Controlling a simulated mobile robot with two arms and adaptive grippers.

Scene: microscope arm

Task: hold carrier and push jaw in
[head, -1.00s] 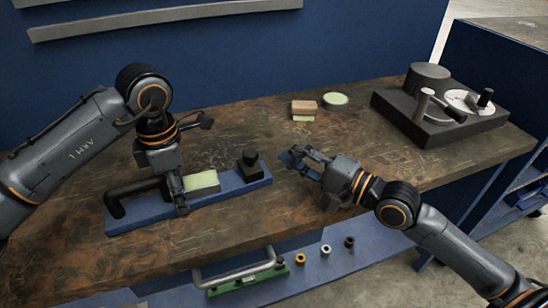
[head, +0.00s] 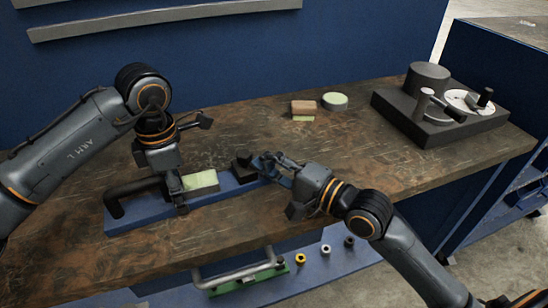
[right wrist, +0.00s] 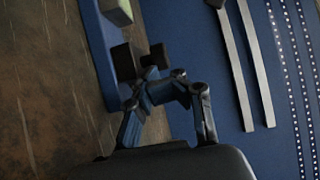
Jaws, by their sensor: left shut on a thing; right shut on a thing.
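The carrier is a long blue bar (head: 150,217) with a black handle (head: 116,203) at its left end, lying on the bench. A pale green-topped block (head: 201,181) sits on it. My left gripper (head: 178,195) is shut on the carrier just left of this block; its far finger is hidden. The black jaw (head: 243,167) stands at the carrier's right end and also shows in the right wrist view (right wrist: 127,62). My right gripper (head: 268,164) is at the jaw's right side, shut on it; its fingertips (right wrist: 163,87) partly hide the contact.
A dark fixture with a dial (head: 435,118) stands at the back right. A lower blue shelf holds a green handled carrier (head: 245,283) and several small rings. The bench's front middle is clear.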

